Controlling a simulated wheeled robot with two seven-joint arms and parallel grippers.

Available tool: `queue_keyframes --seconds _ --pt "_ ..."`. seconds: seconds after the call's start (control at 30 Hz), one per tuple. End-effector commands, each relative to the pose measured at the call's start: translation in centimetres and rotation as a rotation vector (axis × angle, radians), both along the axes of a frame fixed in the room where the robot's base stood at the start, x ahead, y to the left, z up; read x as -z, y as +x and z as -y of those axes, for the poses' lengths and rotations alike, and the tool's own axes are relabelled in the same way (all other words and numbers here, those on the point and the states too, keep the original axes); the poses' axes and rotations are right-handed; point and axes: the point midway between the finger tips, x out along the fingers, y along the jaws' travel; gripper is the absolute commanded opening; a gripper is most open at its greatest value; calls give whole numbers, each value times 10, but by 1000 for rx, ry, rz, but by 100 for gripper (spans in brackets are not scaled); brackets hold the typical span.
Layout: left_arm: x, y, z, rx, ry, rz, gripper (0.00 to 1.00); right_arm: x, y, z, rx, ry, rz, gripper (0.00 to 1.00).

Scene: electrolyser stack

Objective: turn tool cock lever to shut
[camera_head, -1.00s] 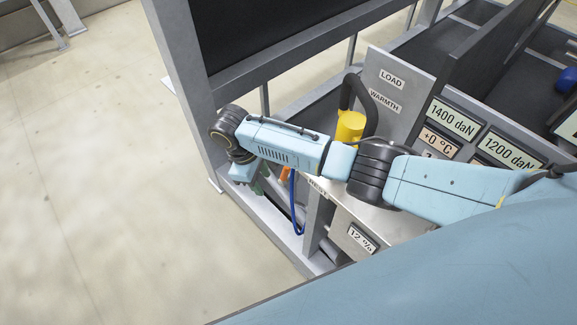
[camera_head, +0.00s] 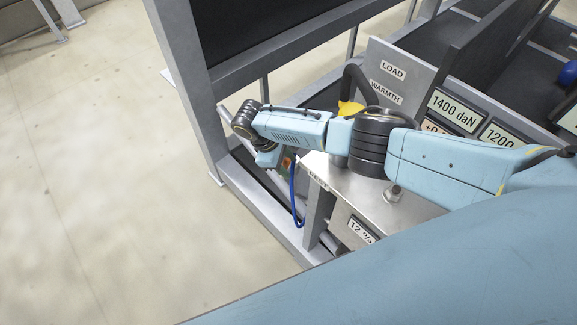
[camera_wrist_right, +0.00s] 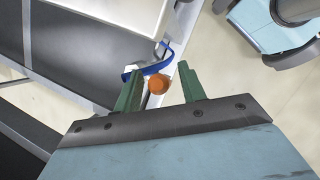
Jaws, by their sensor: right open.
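An orange round-ended piece (camera_wrist_right: 156,84), perhaps the cock lever's end, shows between the two green fingers of my right gripper (camera_wrist_right: 160,90) in the right wrist view. The fingers stand apart on either side of it. I cannot tell whether either touches it. In the head view my right gripper (camera_head: 287,163) points down beside the bench corner, mostly hidden by my own wrist. A blue hose (camera_head: 295,196) hangs just below it; it also shows just beyond the fingers in the right wrist view (camera_wrist_right: 158,67). The lever's angle cannot be made out. My left gripper is not in view.
A metal bench top (camera_head: 350,187) with a round fitting (camera_head: 393,194) lies beneath my right forearm. A labelled grey panel (camera_head: 398,75) and a yellow part (camera_head: 349,107) with a dark handle stand behind it. A grey frame post (camera_head: 187,80) rises at left; open floor lies beyond.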

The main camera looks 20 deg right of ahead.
Motion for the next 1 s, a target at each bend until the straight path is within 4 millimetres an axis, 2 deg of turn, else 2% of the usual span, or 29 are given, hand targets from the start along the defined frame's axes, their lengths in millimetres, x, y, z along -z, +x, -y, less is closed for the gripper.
queue_keyframes --seconds 0.17,0.47,0.8,1.0 --pt "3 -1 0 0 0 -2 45 15 -2 5 -1 1 -1 41" --pt "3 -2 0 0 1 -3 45 16 -3 6 -1 2 0 41" --pt "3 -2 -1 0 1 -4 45 16 -3 6 -1 2 0 0" --pt "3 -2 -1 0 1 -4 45 16 -3 6 -1 1 0 0"
